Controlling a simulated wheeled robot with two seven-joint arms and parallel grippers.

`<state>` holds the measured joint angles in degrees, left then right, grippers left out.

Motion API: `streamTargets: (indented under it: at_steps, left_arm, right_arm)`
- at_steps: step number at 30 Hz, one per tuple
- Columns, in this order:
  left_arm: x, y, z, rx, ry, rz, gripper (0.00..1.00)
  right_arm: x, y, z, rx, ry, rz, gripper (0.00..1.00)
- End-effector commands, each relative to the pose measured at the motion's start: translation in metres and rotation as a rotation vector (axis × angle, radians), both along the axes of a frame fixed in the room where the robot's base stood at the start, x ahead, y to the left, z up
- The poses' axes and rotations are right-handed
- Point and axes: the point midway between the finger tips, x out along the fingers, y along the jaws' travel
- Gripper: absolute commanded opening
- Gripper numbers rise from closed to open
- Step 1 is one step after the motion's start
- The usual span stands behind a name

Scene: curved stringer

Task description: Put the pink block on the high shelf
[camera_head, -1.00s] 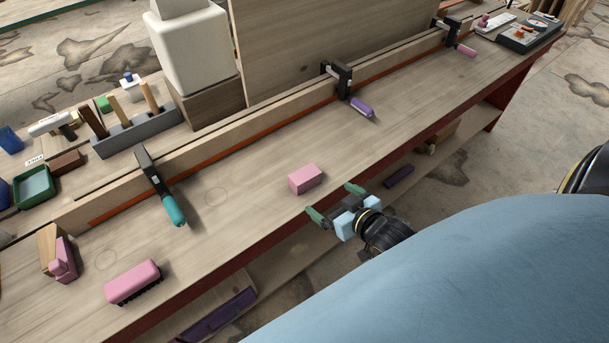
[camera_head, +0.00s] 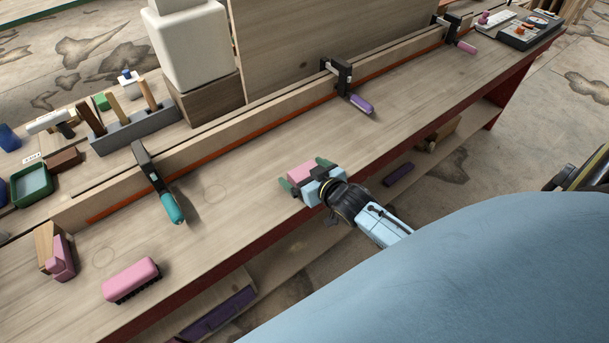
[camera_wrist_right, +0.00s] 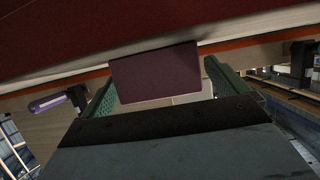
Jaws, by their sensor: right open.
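The pink block (camera_head: 301,172) lies on the wooden workbench near its front edge. My right gripper (camera_head: 305,176) is open, with its green fingers on either side of the block. In the right wrist view the block (camera_wrist_right: 155,74) looks dark and sits between the two fingers of my gripper (camera_wrist_right: 160,82), with a gap on its right side. Whether a finger touches it cannot be told. My left gripper is not in view. No high shelf can be made out for certain.
A pink brush (camera_head: 131,281) and a teal-handled clamp (camera_head: 160,188) are to the left on the bench. A purple-handled clamp (camera_head: 350,88) holds the curved strip behind. A grey tool holder (camera_head: 135,130) stands at the back left. Bench surface right of the block is clear.

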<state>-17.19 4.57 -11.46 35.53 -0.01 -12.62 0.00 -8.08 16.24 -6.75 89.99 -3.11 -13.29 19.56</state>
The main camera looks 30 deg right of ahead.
Motion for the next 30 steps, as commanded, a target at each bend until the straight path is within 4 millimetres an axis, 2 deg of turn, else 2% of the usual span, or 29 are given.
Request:
streamTargets:
  at_steps: [1,5,13,24,26,30]
  left_arm:
    - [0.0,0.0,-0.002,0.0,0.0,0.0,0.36]
    - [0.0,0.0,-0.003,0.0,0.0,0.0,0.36]
    - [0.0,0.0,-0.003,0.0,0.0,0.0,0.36]
    - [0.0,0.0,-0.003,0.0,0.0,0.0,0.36]
    - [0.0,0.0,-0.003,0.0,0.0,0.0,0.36]
    - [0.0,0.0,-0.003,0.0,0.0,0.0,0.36]
  right_arm:
    - [0.007,0.0,-0.003,0.0,-0.001,-0.001,0.98]
    - [0.017,0.0,-0.008,0.001,0.0,-0.001,0.98]
    - [0.018,0.001,-0.008,0.001,0.0,0.0,0.97]
    - [0.018,0.001,-0.008,0.001,0.0,0.0,0.49]
    - [0.018,0.001,-0.008,0.001,-0.001,0.0,0.45]
    - [0.018,0.001,-0.007,0.001,-0.001,0.0,0.45]
